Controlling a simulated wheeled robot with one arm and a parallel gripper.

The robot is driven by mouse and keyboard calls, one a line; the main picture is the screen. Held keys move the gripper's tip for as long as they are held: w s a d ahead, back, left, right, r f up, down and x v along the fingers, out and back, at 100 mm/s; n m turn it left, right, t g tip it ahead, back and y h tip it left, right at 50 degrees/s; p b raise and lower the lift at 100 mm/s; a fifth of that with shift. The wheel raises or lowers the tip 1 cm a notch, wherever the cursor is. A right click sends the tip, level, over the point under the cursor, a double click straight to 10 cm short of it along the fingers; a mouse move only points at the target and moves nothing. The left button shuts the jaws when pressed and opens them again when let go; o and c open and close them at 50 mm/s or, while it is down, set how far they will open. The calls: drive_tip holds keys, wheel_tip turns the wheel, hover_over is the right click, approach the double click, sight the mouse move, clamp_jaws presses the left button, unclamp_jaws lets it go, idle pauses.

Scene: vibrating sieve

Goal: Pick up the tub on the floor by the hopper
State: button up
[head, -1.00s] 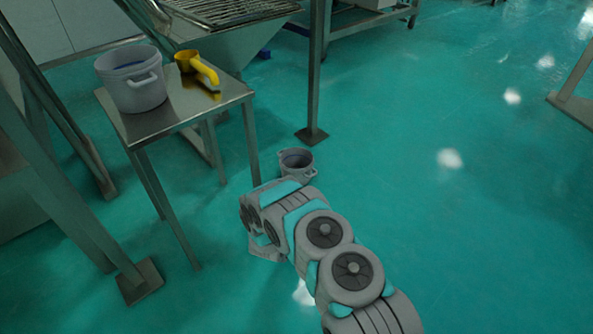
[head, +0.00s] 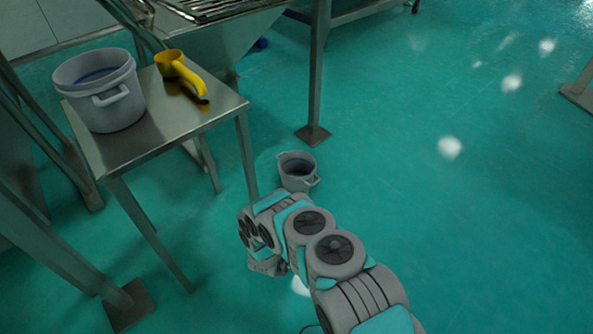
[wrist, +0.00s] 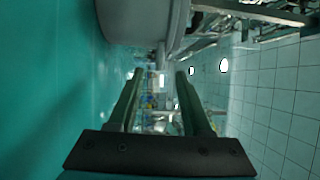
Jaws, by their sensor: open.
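The grey tub (head: 298,172) stands upright and open on the green floor in the head view, just beyond my arm and right of the table's front leg. It has a small side handle. In the wrist view, a large grey rounded body at the top edge looks like the same tub (wrist: 130,20), cut off by the frame. My gripper (wrist: 158,74) is open, its two fingers apart with nothing between them. The tub lies to one side of the fingers, not between them. In the head view my arm hides the fingers.
A steel table (head: 165,130) at left holds a larger grey bucket (head: 108,100) and a yellow scoop (head: 182,72). Its legs stand close to my arm. Floor to the right is clear.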

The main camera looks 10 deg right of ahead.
sight(311, 185)
drive_tip(key=shift+b+x, duration=0.7)
drive_tip(key=shift+x, duration=2.85)
drive_tip(key=shift+s, duration=0.1)
clamp_jaws()
